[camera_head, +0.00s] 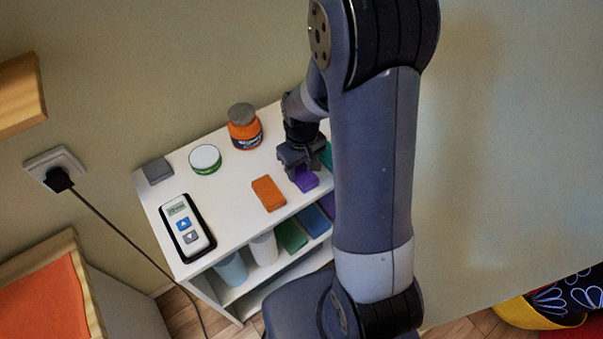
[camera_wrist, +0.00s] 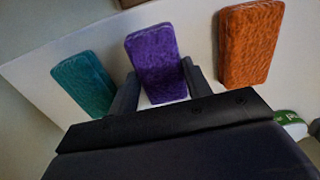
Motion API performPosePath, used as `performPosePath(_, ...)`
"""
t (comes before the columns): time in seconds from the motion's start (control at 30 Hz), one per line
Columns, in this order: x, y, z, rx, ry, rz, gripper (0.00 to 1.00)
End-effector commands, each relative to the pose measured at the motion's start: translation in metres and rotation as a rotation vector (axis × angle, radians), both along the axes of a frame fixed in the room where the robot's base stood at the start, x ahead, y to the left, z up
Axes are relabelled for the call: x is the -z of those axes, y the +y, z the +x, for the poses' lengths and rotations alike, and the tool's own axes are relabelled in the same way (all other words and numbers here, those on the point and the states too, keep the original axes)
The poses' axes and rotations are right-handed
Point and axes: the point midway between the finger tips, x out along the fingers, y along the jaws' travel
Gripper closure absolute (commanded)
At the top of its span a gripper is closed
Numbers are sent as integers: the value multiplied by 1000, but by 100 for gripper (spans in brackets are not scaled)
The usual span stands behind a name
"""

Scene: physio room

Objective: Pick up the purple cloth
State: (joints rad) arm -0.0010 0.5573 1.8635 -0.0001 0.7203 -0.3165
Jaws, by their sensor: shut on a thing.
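The purple cloth (camera_wrist: 156,58) is a small folded block on the white shelf top. In the wrist view it sits between the two fingers of my gripper (camera_wrist: 158,82), which are shut on its near part. In the head view the cloth (camera_head: 306,180) shows just below my gripper (camera_head: 300,168), partly covered by it. I cannot tell whether it is lifted off the surface.
An orange cloth (camera_head: 268,193) and a teal cloth (camera_wrist: 84,84) lie on either side. The white shelf unit (camera_head: 228,222) also bears an orange jar (camera_head: 244,130), a green-banded tub (camera_head: 205,159), a grey block (camera_head: 157,171) and a handheld device (camera_head: 187,228).

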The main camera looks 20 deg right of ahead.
Motion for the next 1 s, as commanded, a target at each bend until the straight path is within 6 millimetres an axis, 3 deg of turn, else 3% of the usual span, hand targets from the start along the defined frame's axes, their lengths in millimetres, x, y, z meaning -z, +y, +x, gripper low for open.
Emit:
performPosePath(0.27, -5, 0, 0, 0, -1, -1, 76)
performPosePath(0.8, -90, 0, 1, 0, -4, 0, 76)
performPosePath(1.0, -100, 0, 0, 0, 0, 0, 76)
